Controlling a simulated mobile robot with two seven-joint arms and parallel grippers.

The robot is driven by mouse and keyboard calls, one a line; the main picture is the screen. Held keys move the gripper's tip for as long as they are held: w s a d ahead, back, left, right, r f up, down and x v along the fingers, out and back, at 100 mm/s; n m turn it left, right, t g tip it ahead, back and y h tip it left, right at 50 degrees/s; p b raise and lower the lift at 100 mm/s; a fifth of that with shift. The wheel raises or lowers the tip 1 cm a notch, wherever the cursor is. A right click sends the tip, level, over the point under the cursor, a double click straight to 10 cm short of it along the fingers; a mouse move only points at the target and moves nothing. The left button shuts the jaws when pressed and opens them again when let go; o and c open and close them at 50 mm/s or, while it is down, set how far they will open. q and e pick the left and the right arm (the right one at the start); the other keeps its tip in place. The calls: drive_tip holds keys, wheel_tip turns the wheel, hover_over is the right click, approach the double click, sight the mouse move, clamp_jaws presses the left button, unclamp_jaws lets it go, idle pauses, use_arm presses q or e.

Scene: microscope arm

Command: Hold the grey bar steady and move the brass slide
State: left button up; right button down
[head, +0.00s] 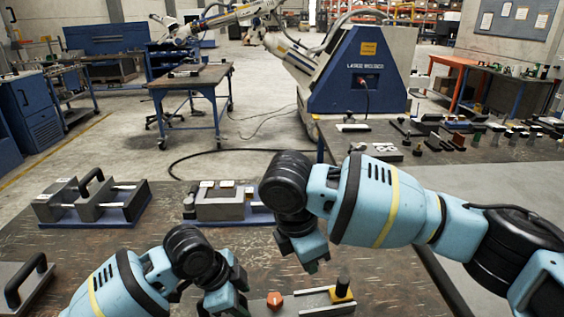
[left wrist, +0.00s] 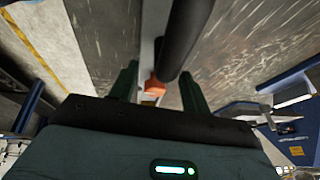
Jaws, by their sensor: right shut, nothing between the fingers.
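The brass slide (head: 342,295) has an upright black knob and sits at the right end of the grey bar (head: 303,303), near the bottom of the head view. An orange knob (head: 274,299) is left of the slide. My left gripper (head: 228,298) is low, left of the orange knob, its fingers partly hidden by its own wrist. In the left wrist view its green fingers (left wrist: 158,80) stand apart, with the orange knob (left wrist: 153,88) and a pale strip, apparently the bar, seen between them. My right gripper (head: 314,264) is shut and empty, above and behind the bar.
Grey fixtures on blue bases stand behind, one with a black handle (head: 92,197) and one at the middle (head: 218,204). Another black-handled fixture (head: 24,280) is at the left edge. A dark cylinder (left wrist: 186,35), which I cannot identify, crosses the left wrist view. The brown table is bare right of the slide.

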use_arm(q)
drive_tip(key=v, duration=1.2)
